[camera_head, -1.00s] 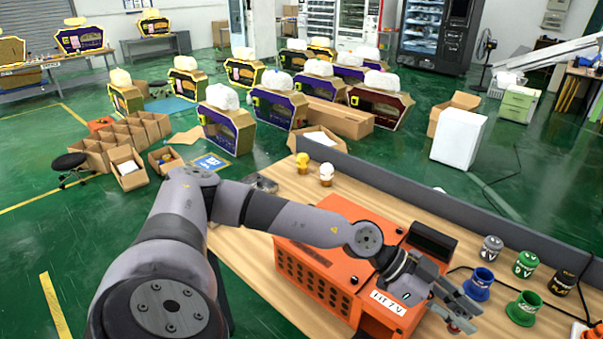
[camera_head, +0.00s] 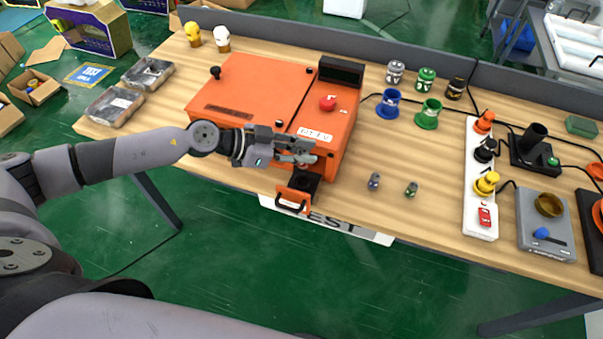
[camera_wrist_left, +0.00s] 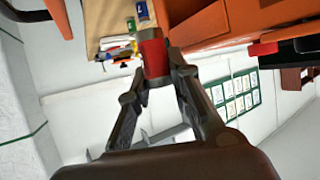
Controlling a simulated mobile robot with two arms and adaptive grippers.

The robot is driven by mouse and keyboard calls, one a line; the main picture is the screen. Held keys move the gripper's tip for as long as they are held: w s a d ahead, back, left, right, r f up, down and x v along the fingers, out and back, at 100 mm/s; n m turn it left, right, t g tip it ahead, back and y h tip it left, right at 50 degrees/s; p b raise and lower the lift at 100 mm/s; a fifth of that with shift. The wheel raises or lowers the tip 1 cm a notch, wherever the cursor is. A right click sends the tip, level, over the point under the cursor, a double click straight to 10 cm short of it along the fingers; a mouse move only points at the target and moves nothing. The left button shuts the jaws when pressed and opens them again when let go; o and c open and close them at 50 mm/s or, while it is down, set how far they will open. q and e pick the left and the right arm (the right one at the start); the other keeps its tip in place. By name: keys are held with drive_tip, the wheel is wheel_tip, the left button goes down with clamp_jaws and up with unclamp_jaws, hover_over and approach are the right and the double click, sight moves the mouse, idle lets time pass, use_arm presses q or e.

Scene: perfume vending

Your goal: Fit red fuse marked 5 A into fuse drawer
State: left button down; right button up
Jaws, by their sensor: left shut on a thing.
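My left gripper (camera_head: 306,153) is at the front right of the orange box (camera_head: 250,95), above the pulled-out fuse drawer (camera_head: 290,207) with its black inside and handle. In the left wrist view, its fingers are shut on a red cylindrical fuse (camera_wrist_left: 152,55). The fuse's 5 A mark cannot be read, and the fuse cannot be made out in the head view. It appears above the drawer, apart from it. My right gripper is not in view.
Two small fuse-like cylinders, bluish (camera_head: 374,181) and green (camera_head: 411,190), stand on the table right of the drawer. A white power strip (camera_head: 481,205) with coloured plugs lies further right. Blue (camera_head: 388,103) and green (camera_head: 428,114) sockets stand behind. Table between is clear.

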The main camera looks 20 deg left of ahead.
use_arm(q)
wheel_tip(320, 180, down, 7)
drive_tip(key=shift+b, duration=0.8)
drive_tip(key=shift+f, duration=0.25)
drive_tip(key=shift+f, duration=0.3)
drive_tip(key=c, duration=1.5)
unclamp_jaws()
drive_tip(key=shift+o, duration=0.2)
